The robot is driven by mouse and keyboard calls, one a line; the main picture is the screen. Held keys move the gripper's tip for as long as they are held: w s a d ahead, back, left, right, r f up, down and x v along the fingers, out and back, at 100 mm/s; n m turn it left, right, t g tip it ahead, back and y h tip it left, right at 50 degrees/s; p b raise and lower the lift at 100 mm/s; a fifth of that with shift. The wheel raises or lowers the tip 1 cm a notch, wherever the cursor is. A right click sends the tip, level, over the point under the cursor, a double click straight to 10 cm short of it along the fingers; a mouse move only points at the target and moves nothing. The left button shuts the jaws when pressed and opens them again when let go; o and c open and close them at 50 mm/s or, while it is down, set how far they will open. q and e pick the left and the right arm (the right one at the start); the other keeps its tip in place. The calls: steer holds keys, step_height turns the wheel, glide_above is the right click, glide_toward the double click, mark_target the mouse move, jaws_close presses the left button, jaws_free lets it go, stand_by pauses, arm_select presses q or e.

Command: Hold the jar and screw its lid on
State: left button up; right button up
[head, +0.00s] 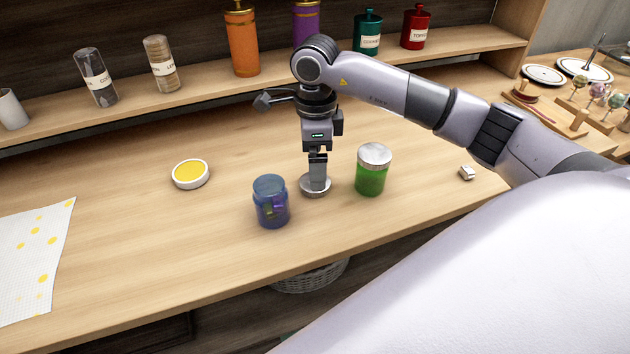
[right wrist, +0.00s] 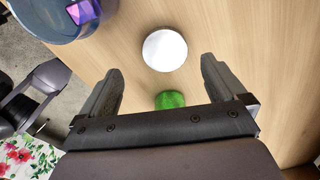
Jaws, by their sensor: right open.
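A blue see-through jar (head: 270,203) stands upright and open-topped on the table, with purple items inside. Part of it shows at the upper left of the right wrist view (right wrist: 55,18). A round silver lid (head: 316,190) lies flat on the table just right of the jar. It shows as a white disc in the right wrist view (right wrist: 164,49). My right gripper (head: 317,178) points down above the lid. Its fingers (right wrist: 160,80) are open, with the lid beyond and between them, and nothing is held. My left gripper is out of view.
A green jar with a silver lid on it (head: 373,170) stands close right of my right gripper. A white dish with yellow content (head: 190,174) lies to the left. A small pale block (head: 466,173) is at the right. Canisters stand on the back shelf (head: 205,88). The table's left middle is clear.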

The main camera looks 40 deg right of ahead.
steer(key=shift+w+d+f, duration=0.1)
steer(key=shift+w+f, duration=0.05)
steer(key=shift+f, duration=1.15)
steer(key=shift+w+d+f, duration=0.1)
steer(key=shift+w+f, duration=0.05)
steer(key=shift+f, duration=1.1)
steer(key=shift+c, duration=0.4)
steer(key=c, duration=1)
steer(key=shift+c, duration=0.7)
steer(key=shift+r, duration=0.1)
step_height(320, 180, up, 20)
steer(key=p, duration=0.1)
